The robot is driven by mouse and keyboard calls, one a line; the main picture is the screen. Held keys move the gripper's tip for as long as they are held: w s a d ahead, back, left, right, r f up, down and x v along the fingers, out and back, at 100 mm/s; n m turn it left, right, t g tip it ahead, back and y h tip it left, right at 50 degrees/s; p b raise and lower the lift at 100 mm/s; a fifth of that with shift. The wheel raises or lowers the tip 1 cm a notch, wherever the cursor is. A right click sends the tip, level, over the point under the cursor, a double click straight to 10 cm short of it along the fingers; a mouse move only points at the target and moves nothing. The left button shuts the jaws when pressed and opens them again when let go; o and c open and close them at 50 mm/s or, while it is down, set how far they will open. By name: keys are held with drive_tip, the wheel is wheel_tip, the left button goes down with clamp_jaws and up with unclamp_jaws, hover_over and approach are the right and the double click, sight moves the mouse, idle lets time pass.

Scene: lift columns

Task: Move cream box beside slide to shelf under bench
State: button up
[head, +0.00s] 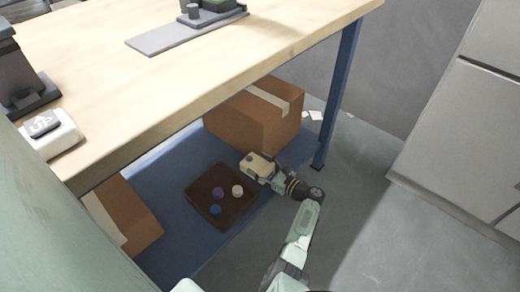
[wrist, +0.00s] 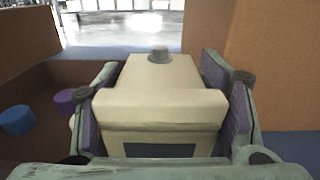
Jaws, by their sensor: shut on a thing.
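The cream box (head: 257,164) is between the fingers of my gripper (head: 260,170), which is shut on it over the blue shelf (head: 185,160) under the bench. In the wrist view the cream box (wrist: 160,110) shows a dark panel and a small grey knob, with a finger pad on each side. Whether its underside touches the shelf is hidden. The wooden bench (head: 140,70) stands above. A grey slide (head: 170,38) with a dark device on it lies on the bench top.
A brown tray (head: 242,205) with several small coloured pieces sits left of my gripper. A cardboard box (head: 240,122) stands behind the cream box, and another (head: 130,210) stands at the shelf's left. A blue bench leg (head: 338,95) is to the right.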

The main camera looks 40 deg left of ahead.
sight(260, 171)
drive_tip(key=shift+f+b, duration=1.65)
drive_tip(key=shift+b, duration=0.05)
drive_tip(key=shift+f, duration=0.1)
drive_tip(key=shift+f+b, duration=0.45)
drive_tip(key=shift+f, duration=0.1)
drive_tip(key=o, duration=1.3)
drive_tip(key=shift+o, duration=1.5)
drive_tip(key=shift+f, duration=0.1)
drive_tip(key=shift+s, duration=0.1)
